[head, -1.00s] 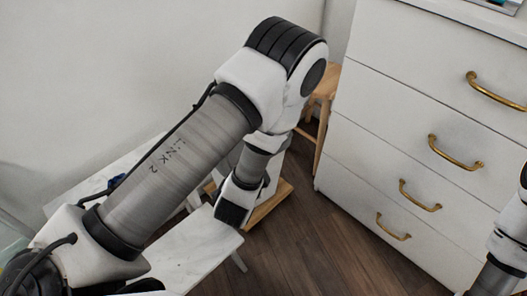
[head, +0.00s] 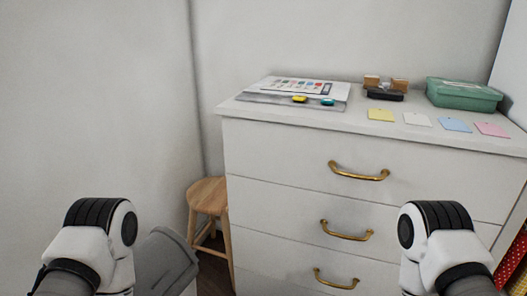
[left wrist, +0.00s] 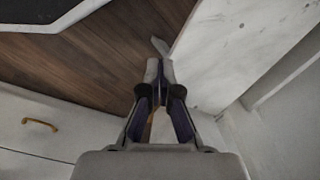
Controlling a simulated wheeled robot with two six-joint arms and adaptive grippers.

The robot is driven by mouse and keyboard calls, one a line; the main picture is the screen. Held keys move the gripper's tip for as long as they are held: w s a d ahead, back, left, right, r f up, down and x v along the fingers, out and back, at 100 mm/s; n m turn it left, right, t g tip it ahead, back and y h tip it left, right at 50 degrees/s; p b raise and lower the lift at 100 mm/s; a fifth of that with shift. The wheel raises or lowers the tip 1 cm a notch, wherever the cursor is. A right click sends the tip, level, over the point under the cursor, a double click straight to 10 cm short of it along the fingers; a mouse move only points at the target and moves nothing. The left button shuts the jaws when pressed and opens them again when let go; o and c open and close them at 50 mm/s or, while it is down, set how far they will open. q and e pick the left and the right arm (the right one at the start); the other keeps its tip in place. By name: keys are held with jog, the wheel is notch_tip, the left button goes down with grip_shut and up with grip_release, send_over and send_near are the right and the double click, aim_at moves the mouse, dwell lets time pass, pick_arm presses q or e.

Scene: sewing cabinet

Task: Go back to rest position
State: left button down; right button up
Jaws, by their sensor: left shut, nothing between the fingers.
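My left gripper (left wrist: 160,72) shows in the left wrist view. Its fingertips are together with nothing between them, above the dark wood floor (left wrist: 110,45) and beside a white bench-like surface (left wrist: 235,45). In the head view both my arms show only as bent white and black upper joints at the lower left and lower right. Neither gripper can be seen there. The right gripper is out of view.
A white chest of drawers (head: 270,150) with brass handles stands ahead.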

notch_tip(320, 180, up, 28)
jog(key=p, duration=2.5)
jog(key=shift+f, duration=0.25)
